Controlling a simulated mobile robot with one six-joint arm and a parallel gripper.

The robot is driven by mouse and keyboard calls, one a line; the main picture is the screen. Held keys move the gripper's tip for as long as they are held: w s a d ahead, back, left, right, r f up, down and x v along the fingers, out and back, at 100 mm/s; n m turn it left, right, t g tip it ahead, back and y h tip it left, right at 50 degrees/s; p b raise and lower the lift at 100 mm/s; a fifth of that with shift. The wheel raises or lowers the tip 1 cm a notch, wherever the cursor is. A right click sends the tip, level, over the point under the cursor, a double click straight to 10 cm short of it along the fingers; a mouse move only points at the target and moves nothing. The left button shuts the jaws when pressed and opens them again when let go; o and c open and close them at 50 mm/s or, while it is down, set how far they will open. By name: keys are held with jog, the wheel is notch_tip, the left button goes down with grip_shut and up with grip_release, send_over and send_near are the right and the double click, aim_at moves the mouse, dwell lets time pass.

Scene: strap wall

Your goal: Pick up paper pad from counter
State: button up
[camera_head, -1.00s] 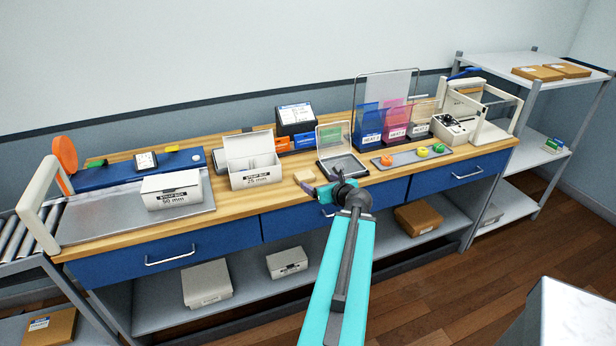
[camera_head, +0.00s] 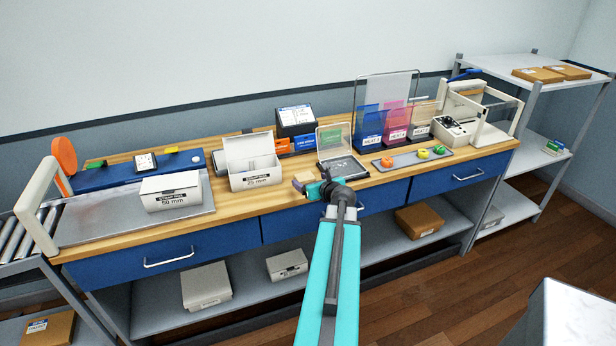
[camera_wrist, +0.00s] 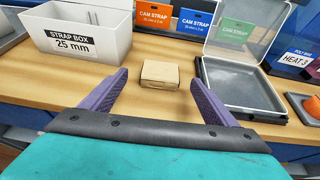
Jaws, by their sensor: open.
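A small tan block (camera_head: 304,178), which looks like the paper pad, lies on the wooden counter (camera_head: 236,203) near its front edge. In the wrist view the pad (camera_wrist: 160,74) sits upper centre, between and slightly beyond the two purple fingertips. My gripper (camera_head: 312,186) is at the counter's front, close to the pad and partly in front of it. In the wrist view the gripper (camera_wrist: 160,84) is open, with clear counter between the fingers and nothing held. I cannot tell the exact gap from the fingertips to the pad.
A white 25 mm strap box (camera_head: 255,181) stands left of the pad. A grey open case with a clear lid (camera_head: 345,168) sits close on its right. A tray with coloured knobs (camera_head: 410,160) lies farther right. Orange and blue cam strap packs (camera_wrist: 154,16) stand behind.

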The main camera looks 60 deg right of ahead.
aim_at(306, 177)
jog(key=shift+w+d, duration=0.15)
dwell(0.3)
jog(key=shift+p+x, duration=0.85)
jog(key=shift+x, duration=1.7)
jog(key=shift+c, duration=0.2)
jog(key=c, duration=1.1)
